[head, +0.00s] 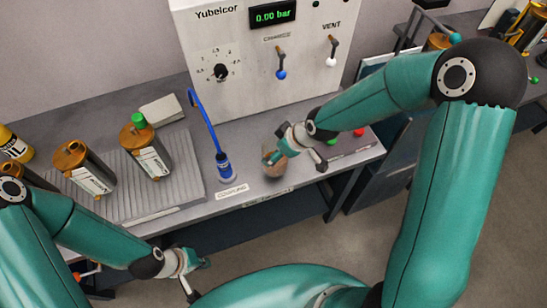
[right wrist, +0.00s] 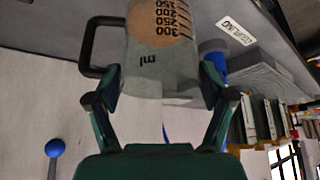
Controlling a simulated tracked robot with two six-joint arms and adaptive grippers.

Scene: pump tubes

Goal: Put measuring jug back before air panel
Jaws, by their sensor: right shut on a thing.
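The measuring jug (head: 275,168) is at the front part of the grey bench, in front of the air panel and right of the blue hose. In the right wrist view the jug (right wrist: 160,62) shows dark graduations, "ml", a dark handle on its left and a tan patch near the top of the picture. My right gripper (right wrist: 160,85) is shut around its sides; I cannot tell whether the jug touches the bench. The air panel (head: 262,70), marked Yubelcor, reads 0.00 bar. My left gripper (head: 200,264) is low in front of the bench, its fingers too small to judge.
The blue hose (head: 206,125) stands in a fitting behind the "COUPLING" label (head: 232,191). A ribbed tray (head: 190,180) at left bears brass-capped cylinders (head: 150,155). Red and green buttons (head: 359,132) lie to the right of the jug, close to my right arm.

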